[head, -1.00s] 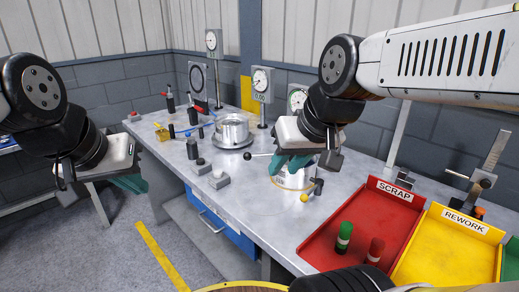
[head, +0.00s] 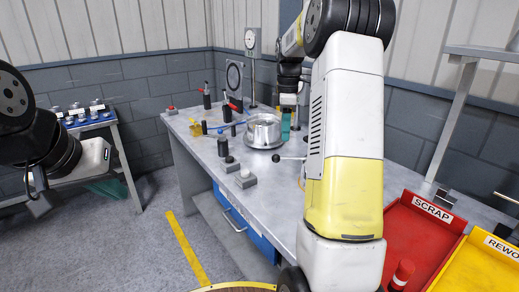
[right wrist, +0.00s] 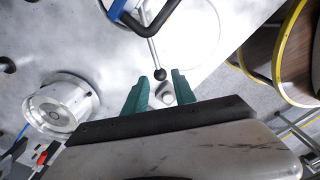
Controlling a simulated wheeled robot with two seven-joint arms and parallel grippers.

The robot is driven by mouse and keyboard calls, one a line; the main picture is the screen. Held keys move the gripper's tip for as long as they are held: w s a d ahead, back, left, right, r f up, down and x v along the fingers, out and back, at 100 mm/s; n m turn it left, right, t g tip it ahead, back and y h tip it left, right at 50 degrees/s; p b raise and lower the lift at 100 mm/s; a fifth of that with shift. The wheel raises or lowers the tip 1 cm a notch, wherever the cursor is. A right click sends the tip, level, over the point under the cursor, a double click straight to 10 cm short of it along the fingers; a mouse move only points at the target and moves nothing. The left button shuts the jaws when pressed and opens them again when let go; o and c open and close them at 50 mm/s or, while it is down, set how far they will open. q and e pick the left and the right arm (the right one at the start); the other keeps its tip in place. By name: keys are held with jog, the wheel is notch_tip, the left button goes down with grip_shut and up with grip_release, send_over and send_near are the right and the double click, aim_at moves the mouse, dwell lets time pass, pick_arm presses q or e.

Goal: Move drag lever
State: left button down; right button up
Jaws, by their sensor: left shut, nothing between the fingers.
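The lever, a thin rod with a black ball knob (head: 277,158), stands out over the bench to the right of a round metal pot (head: 263,128). My right arm hides its other end in the head view. In the right wrist view the black ball (right wrist: 160,74) lies just beyond my right gripper (right wrist: 160,84), roughly between its teal fingertips, apart from them as far as I can see. That gripper is open and empty; in the head view it (head: 286,128) shows beside the pot. My left gripper (head: 107,188) is shut and empty, off the bench at left.
Red SCRAP (head: 425,220) and yellow REWORK (head: 485,262) trays lie at right. A side rack (head: 85,115) stands at left. The floor before the bench is clear.

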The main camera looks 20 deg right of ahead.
jog(key=shift+w+f, duration=0.35)
jog(key=shift+w, duration=0.05)
jog(key=shift+f+n, duration=0.3)
notch_tip(320, 180, down, 7)
jog(key=shift+f, duration=0.15)
grip_shut()
jog(key=shift+a, duration=0.2)
dwell(0.9)
